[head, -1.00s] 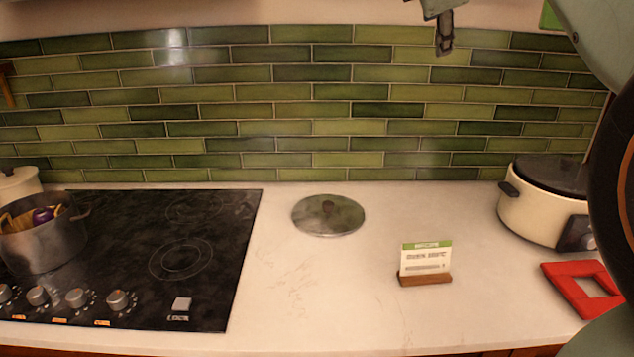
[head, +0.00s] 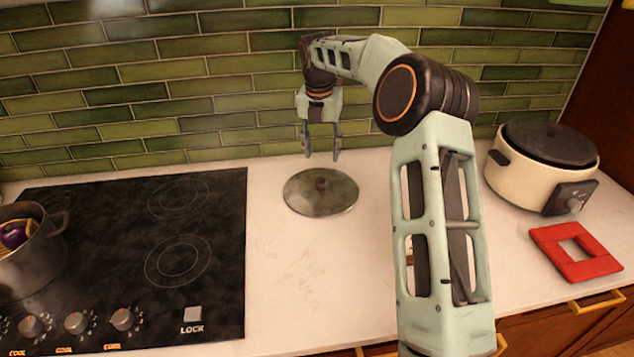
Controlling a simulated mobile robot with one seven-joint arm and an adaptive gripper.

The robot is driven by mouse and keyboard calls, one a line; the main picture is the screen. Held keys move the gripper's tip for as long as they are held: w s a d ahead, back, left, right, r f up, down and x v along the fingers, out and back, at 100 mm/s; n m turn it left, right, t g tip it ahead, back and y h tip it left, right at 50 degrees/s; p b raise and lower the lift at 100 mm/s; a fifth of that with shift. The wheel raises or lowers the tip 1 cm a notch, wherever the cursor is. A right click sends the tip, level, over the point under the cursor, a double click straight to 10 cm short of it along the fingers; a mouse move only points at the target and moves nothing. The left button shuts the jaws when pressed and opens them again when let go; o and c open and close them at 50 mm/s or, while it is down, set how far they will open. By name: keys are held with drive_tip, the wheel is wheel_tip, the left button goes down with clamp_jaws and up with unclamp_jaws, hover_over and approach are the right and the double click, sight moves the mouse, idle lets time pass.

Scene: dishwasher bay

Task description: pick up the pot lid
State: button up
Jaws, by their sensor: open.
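The pot lid (head: 320,203) is a round, greyish, see-through lid with a dark knob (head: 320,184) at its centre. It lies flat on the white counter, right of the cooktop. My gripper (head: 322,158) hangs fingers down just above the lid's far part, close over the knob. Its two fingers are apart with nothing between them. I cannot tell the exact height of the fingertips above the knob.
A black cooktop (head: 130,255) with a pot (head: 35,262) is at left. A cream slow cooker (head: 520,180) and a red square trivet (head: 575,268) are at right. A green tiled wall (head: 210,100) stands close behind. Counter before the lid is clear.

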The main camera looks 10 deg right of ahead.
hover_over(321, 180)
drive_tip(key=s, duration=0.2)
drive_tip(key=f, duration=0.5)
drive_tip(key=shift+w+f, duration=0.25)
drive_tip(key=shift+w+f+p, duration=0.2)
drive_tip(key=shift+f, duration=0.65)
drive_tip(key=shift+w+f+p, duration=0.2)
drive_tip(key=shift+f, duration=0.7)
drive_tip(key=shift+w+f+p, duration=0.2)
drive_tip(key=shift+f, duration=0.65)
clamp_jaws()
